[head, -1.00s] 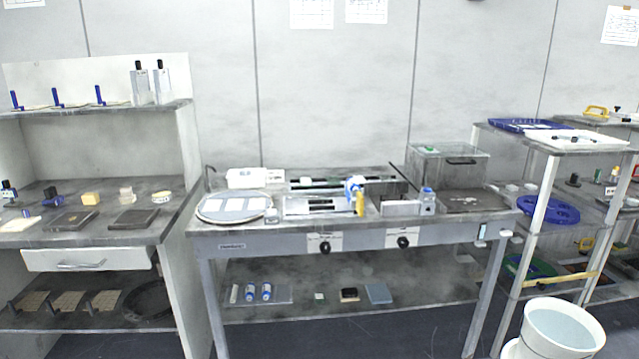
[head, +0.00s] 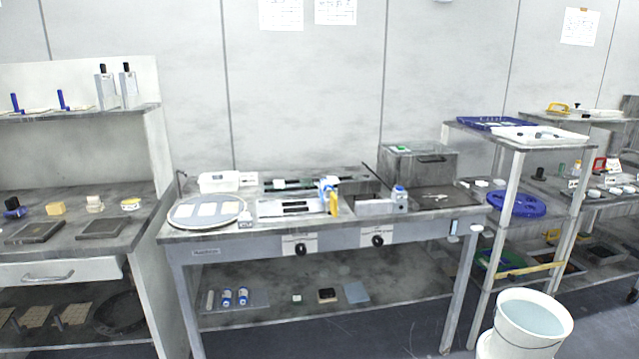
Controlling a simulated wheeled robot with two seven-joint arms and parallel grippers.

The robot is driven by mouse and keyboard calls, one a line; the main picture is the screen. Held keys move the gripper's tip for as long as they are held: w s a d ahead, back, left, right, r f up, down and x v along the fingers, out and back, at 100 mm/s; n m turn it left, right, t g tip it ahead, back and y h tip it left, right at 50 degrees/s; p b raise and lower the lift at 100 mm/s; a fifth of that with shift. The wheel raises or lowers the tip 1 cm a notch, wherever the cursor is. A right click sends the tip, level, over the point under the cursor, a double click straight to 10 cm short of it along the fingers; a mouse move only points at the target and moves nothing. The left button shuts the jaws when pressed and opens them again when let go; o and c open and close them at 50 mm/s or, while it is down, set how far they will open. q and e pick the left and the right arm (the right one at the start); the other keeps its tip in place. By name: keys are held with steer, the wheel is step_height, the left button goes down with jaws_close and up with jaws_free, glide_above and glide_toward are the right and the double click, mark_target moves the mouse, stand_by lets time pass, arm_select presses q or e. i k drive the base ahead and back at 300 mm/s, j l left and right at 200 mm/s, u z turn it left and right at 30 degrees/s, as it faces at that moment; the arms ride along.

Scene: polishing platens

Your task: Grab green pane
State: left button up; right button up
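No pane that is clearly green can be made out at this distance. A small green patch (head: 400,148) shows on top of the grey box at the back right of the middle table. Dark green strips (head: 300,184) lie along the rear of the same table. A green tray (head: 500,263) sits on the lower shelf of the right rack, partly hidden by the rack's post and a yellow bar. I cannot tell whether any of these is the pane. Neither of my grippers is in view.
The middle table (head: 230,240) holds a round platen (head: 207,211), bottles and trays. A workbench (head: 150,215) stands left, a rack with a blue tray (head: 495,124) right. A white bucket (head: 525,325) of liquid stands at front right. Dark floor shows below the table.

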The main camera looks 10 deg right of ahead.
mark_target(277, 184)
steer(key=z, duration=0.35)
steer(key=i+j+z, duration=0.15)
steer(key=z, duration=0.2)
steer(key=i+j+z, duration=0.1)
steer(key=j+z, duration=0.25)
steer(key=i+j+z, duration=0.1)
steer(key=z, duration=0.25)
steer(key=j, duration=0.1)
